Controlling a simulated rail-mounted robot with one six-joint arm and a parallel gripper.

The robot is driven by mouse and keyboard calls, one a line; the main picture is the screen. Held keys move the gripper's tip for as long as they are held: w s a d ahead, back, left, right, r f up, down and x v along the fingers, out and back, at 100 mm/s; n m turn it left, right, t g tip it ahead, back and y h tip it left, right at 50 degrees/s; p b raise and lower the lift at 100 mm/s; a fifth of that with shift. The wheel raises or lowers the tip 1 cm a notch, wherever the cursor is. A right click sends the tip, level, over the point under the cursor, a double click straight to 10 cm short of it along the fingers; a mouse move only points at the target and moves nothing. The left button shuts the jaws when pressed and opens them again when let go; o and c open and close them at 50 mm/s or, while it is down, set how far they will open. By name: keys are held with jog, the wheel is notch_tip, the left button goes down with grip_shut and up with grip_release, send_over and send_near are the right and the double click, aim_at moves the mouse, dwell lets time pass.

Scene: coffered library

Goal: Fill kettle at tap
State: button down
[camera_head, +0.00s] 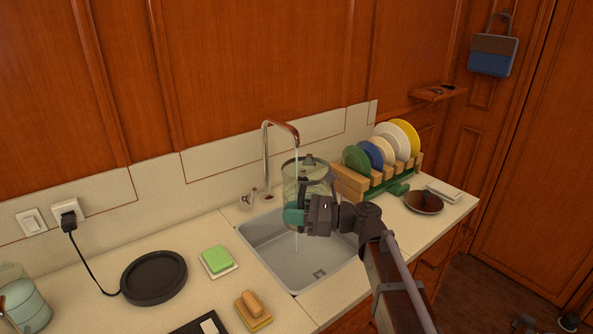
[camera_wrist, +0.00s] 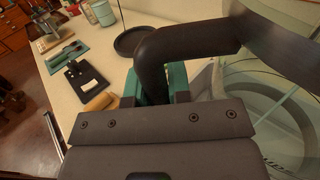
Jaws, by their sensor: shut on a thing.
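The kettle (camera_head: 301,172) is clear glass with a black handle, held over the sink (camera_head: 262,238) below the tap (camera_head: 266,155). A thin stream of water falls from the spout at the kettle; I cannot tell whether it goes in or passes in front. In the wrist view the handle (camera_wrist: 185,48) runs between the fingers of my gripper (camera_wrist: 158,88), and the kettle's glass (camera_wrist: 285,92) fills the right side. The water level is unclear.
A round black base (camera_head: 154,277) with a cord to the wall socket (camera_head: 68,212) lies on the counter at left. A green sponge (camera_head: 216,259) and a wooden brush (camera_head: 252,306) lie left of the sink. A plate rack (camera_head: 350,183) and dark bowl (camera_head: 424,202) stand right.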

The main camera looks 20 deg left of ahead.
aim_at(294, 199)
jog(key=w+a, duration=0.4)
jog(key=w, duration=0.1)
jog(key=shift+a, duration=0.2)
dwell(4.8)
jog(key=s+d, duration=0.7)
jog(key=s, duration=0.1)
jog(key=shift+s+d, duration=0.15)
jog(key=shift+s, duration=0.05)
dwell(0.4)
notch_tip(294, 199, up, 5)
jog(key=p, duration=0.5)
jog(key=shift+r, duration=0.2)
jog(key=shift+f, duration=0.3)
jog(key=shift+w, duration=0.1)
